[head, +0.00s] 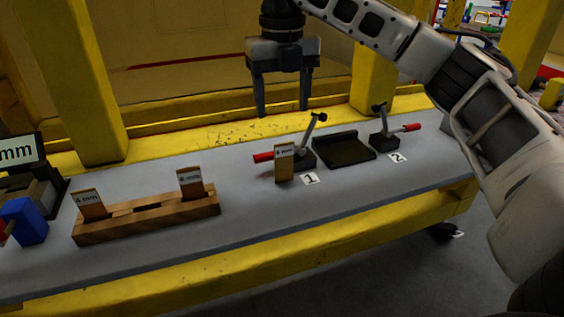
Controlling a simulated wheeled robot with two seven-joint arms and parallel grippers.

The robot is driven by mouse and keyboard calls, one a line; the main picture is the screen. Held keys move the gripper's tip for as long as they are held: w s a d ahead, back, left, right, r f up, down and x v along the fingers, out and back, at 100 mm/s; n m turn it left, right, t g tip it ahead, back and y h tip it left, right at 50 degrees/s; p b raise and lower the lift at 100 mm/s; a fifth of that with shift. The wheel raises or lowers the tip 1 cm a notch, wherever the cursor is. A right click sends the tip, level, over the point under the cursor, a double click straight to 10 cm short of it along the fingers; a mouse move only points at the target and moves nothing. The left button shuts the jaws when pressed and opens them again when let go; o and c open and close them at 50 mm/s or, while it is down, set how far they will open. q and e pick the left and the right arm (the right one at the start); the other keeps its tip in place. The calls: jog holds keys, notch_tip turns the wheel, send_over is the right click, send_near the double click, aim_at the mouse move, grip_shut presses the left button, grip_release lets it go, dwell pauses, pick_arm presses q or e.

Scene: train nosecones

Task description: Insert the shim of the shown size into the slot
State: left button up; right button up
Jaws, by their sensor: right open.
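My right gripper (282,111) is open and empty, fingers pointing down, above the back edge of the table. A shim (284,164) stands upright on the table in front of clamp 1, below the gripper and apart from it; its digit is hard to read. A wooden rack (150,221) at the left holds a shim marked 4 mm (90,204) and another shim (190,183) with an unclear digit. A display (20,151) at the left edge shows "mm", its number cut off. I cannot make out the slot for certain. My left gripper is out of view.
A black tray (344,152) lies between clamp 1 (303,156) and clamp 2 (384,141), both red-handled. A blue block (24,221) stands by a dark fixture at the left edge. The grey tabletop (240,215) is clear between rack and clamps. Yellow posts rise behind.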

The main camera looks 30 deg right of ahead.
notch_tip(320, 180, down, 8)
jog(key=shift+r, duration=0.1)
jog(key=p, duration=0.1)
send_over(284, 181)
notch_tip(284, 181, down, 5)
jog(key=shift+d+r, duration=0.1)
jog(key=shift+r, duration=0.05)
jog(key=shift+w+f, duration=0.1)
jog(key=shift+f, duration=0.4)
jog(key=c, duration=1.2)
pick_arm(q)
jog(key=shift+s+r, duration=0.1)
pick_arm(e)
jog(key=shift+c, duration=0.4)
